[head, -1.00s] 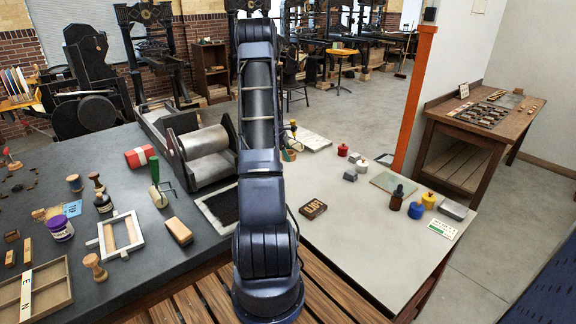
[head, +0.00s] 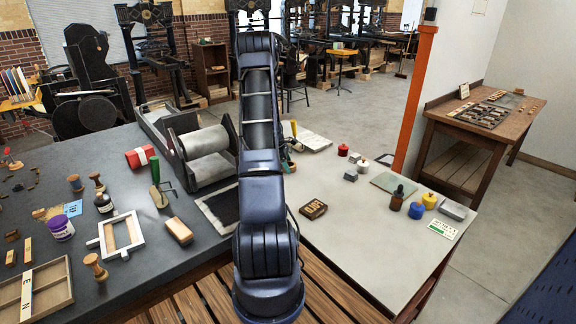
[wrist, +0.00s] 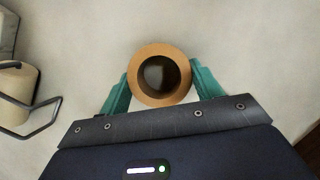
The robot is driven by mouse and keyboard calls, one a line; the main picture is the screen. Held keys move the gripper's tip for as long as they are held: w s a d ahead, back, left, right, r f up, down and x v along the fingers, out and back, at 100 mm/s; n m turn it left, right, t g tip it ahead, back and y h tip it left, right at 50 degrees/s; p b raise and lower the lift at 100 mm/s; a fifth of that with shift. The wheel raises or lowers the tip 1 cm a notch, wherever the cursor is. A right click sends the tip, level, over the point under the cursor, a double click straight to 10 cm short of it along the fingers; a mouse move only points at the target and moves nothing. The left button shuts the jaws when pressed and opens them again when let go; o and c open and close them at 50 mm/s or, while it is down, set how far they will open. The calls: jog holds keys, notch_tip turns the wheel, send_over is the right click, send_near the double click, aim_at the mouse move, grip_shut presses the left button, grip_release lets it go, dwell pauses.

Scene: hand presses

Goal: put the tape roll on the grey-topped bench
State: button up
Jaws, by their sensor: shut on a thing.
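The tape roll, a tan ring (wrist: 160,49) with a dark hole, is in the wrist view between the teal fingers of my gripper (wrist: 160,85). The gripper is shut on its sides, with the hole facing the camera. A pale surface lies beneath; I cannot tell whether the roll touches it. In the head view my arm hides most of the gripper and roll. The dark-grey-topped bench (head: 160,240) is on the left. A paler top (head: 350,250) adjoins it on the right.
On the pale top are a dark labelled box (head: 313,210), a dropper bottle (head: 397,198), and yellow and blue pots. The wrist view shows a cream roller (wrist: 15,80) with a wire frame at left. The dark top carries a large roller press (head: 205,155) and a white frame (head: 121,235).

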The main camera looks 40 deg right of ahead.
jog(key=o, duration=1)
jog(key=v, duration=1.2)
jog(key=s+a+r+m+t, duration=0.2)
jog(key=s+a+r, duration=0.2)
jog(key=a+r, duration=0.85)
jog(key=s+a+r+m+t, duration=0.2)
jog(key=s+a+r+m, duration=0.1)
jog(key=a+r, duration=0.9)
jog(key=shift+s+a+r+m+t+y, duration=0.55)
jog(key=shift+s+a+m+t, duration=0.1)
jog(key=shift+s+a, duration=3.1)
jog(key=shift+s+a+r+m+t+y, duration=0.5)
jog(key=shift+s+a+r+m+t, duration=0.15)
jog(key=shift+s+a, duration=3.15)
jog(key=shift+s+a+r+m+t+y, duration=0.45)
jog(key=shift+s+a+m+t+y, duration=0.2)
jog(key=shift+s+a, duration=3.1)
